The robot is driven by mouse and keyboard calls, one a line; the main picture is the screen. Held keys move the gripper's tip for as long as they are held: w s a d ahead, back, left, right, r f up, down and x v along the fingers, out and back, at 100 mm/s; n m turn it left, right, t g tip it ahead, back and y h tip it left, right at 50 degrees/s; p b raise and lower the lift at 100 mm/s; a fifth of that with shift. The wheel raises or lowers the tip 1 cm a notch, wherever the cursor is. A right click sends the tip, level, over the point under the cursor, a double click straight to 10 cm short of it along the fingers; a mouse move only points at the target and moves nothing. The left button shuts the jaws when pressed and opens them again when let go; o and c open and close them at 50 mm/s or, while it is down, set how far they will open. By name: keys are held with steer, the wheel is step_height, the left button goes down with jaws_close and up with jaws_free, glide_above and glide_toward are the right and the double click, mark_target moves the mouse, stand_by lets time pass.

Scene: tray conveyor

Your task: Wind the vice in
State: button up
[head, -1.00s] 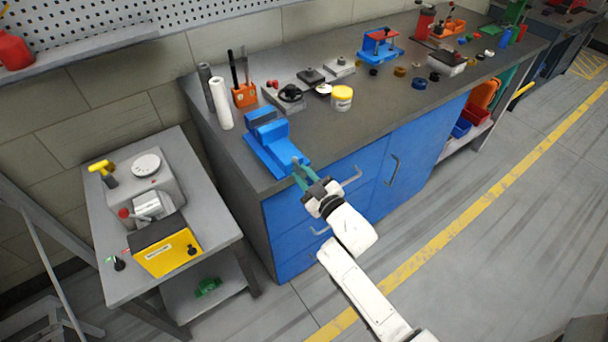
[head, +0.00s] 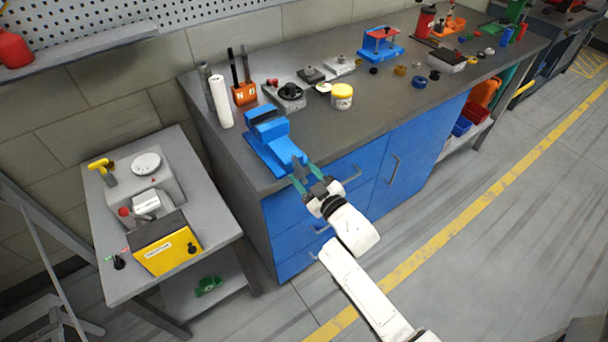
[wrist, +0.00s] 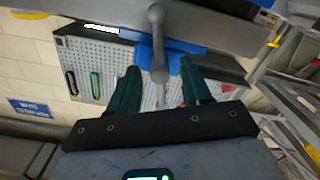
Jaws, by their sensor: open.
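The blue vice (head: 275,145) stands on the dark workbench top at its near left corner, its front end at the bench's front edge. My gripper (head: 305,176) is at that front end, with its green fingers spread. In the wrist view my gripper (wrist: 157,92) is open, and the vice's grey handle (wrist: 158,45) with a round knob runs down between the two fingers. Blue vice body (wrist: 185,55) shows behind the handle. I cannot tell whether either finger touches the handle. In the head view the handle is hidden or too small to make out.
The workbench (head: 330,130) holds a white roll (head: 221,103), an orange tool block (head: 244,94) and a yellow-lidded jar (head: 341,96) behind the vice. Blue drawers with bar handles (head: 345,173) lie below my gripper. A side table (head: 120,280) with a yellow-fronted device stands left.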

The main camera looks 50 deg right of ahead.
steer(key=b+v, duration=0.2)
steer(key=v, duration=0.8)
steer(key=shift+s, duration=0.1)
stand_by(0.3)
steer(key=s+a+f+m+g+y, duration=0.2)
steer(key=s+a+f+g, duration=0.3)
steer(key=f+g, duration=0.4)
steer(key=s+a+r+g+y, duration=0.1)
steer(key=s+a+g+y, duration=0.1)
steer(key=s+a+g, duration=0.5)
steer(key=s, duration=0.3)
steer(key=shift+r+y, duration=0.25)
steer(key=shift+y, duration=0.15)
steer(key=shift+o, duration=0.3)
steer(key=shift+s, duration=0.15)
